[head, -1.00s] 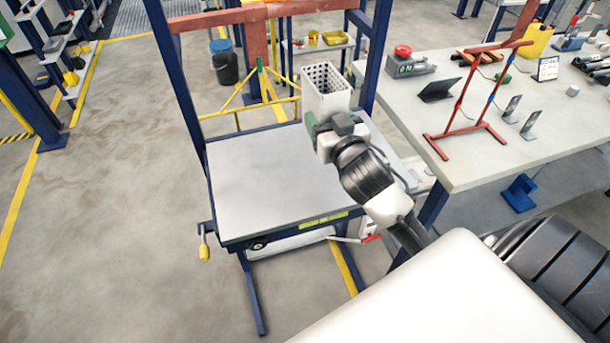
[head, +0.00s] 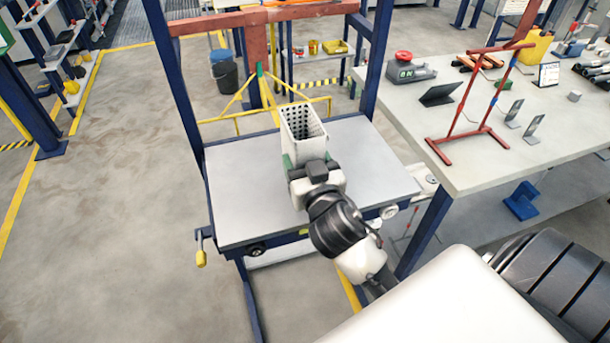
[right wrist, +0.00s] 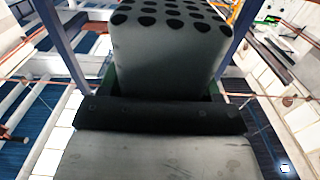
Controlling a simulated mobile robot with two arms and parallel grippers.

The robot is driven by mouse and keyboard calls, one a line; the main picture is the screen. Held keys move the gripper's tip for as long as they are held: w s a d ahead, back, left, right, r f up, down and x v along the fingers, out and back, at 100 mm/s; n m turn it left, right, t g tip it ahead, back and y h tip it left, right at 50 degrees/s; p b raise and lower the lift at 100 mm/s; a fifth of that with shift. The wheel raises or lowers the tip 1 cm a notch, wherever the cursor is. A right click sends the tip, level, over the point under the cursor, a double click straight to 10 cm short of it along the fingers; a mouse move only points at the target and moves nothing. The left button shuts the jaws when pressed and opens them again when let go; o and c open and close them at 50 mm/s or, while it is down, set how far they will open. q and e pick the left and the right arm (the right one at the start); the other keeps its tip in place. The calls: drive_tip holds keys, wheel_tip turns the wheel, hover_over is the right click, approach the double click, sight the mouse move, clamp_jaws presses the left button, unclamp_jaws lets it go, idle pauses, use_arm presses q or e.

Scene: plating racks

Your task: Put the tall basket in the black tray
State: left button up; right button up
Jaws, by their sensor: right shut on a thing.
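The tall basket (head: 302,145) is white and box-shaped, open at the top, with dark holes in its walls. It is upright over the middle of the grey-topped table in the head view. My right gripper (head: 302,166) is shut on its near side. I cannot tell whether the basket's base touches the tabletop. In the right wrist view the basket (right wrist: 165,55) fills the upper middle, between the green-edged fingers of the gripper (right wrist: 160,92). I cannot make out a black tray in either view. My left gripper is out of view.
The grey tabletop (head: 245,200) is bare to the left of the basket. Blue posts (head: 376,65) rise at its back corners. A pale bench (head: 500,165) stands to the right, with a red stand (head: 465,130) and a small dark panel (head: 440,94).

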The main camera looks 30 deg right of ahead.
drive_tip(key=shift+f+b, duration=0.3)
drive_tip(key=shift+f, duration=1.65)
drive_tip(key=shift+f, duration=0.2)
drive_tip(key=o, duration=1)
drive_tip(key=shift+a, duration=0.1)
drive_tip(key=shift+r, duration=0.2)
drive_tip(key=b+v, duration=0.3)
drive_tip(key=v, duration=0.9)
